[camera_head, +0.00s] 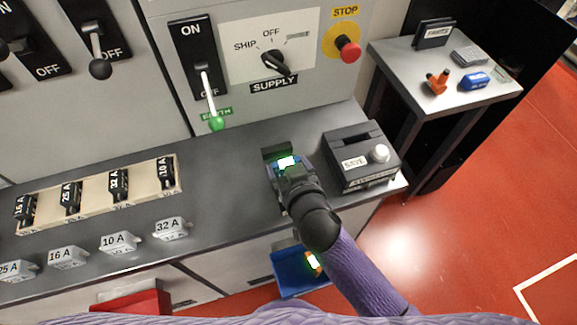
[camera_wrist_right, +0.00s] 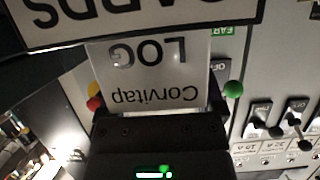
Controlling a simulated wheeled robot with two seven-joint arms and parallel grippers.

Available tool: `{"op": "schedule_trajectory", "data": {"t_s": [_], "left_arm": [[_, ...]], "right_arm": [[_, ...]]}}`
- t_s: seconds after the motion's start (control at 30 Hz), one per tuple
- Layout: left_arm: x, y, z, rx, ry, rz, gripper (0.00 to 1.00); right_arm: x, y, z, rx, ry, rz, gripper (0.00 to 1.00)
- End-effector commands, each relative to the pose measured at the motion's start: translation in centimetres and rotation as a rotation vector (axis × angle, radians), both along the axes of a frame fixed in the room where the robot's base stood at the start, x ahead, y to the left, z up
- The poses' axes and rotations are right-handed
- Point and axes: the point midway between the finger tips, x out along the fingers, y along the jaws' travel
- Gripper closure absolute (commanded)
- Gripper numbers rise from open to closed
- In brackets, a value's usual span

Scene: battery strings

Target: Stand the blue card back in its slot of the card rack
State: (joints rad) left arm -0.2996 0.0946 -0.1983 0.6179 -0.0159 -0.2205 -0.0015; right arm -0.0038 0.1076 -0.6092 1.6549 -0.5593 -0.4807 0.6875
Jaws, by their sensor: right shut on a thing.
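My right gripper (camera_head: 281,162) is over the middle of the counter and shut on a card (camera_wrist_right: 152,78). The card's face looks pale grey-white in the right wrist view, with upside-down "Corvitap" and "LOG" print; I see no clear blue on it. The card rack (camera_head: 275,151) is a dark box, mostly hidden behind my gripper. Its front label plate, reading "CARDS", shows in the right wrist view (camera_wrist_right: 140,22). The card's far end passes behind this plate; how deep it sits I cannot tell. My left gripper is not in view.
A dark box (camera_head: 357,172) with a white knob stands close right of my gripper. A lever with a green knob (camera_head: 216,123) hangs behind. A cream tray (camera_head: 140,200) of fuses and several loose fuses lie left. A blue bin (camera_head: 285,281) hangs below the front edge.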

Motion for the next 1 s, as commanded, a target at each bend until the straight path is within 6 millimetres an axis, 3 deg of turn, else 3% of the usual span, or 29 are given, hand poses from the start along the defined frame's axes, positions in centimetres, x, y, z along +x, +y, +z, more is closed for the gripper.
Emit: {"op": "schedule_trajectory", "data": {"t_s": [0.1, 0.4, 0.8, 1.0], "left_arm": [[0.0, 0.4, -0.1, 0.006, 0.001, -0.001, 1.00], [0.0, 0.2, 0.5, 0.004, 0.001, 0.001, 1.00], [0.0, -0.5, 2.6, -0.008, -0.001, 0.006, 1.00], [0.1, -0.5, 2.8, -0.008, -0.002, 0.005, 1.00]], "right_arm": [[-0.1, 0.0, -0.2, -0.001, 0.004, -0.001, 0.00], [-0.3, -0.1, 0.5, 0.000, 0.005, -0.001, 0.00], [-7.9, -2.6, 3.8, 0.000, 0.006, -0.002, 0.00], [-10.3, -3.4, 4.8, 0.000, 0.003, -0.001, 0.00]]}}
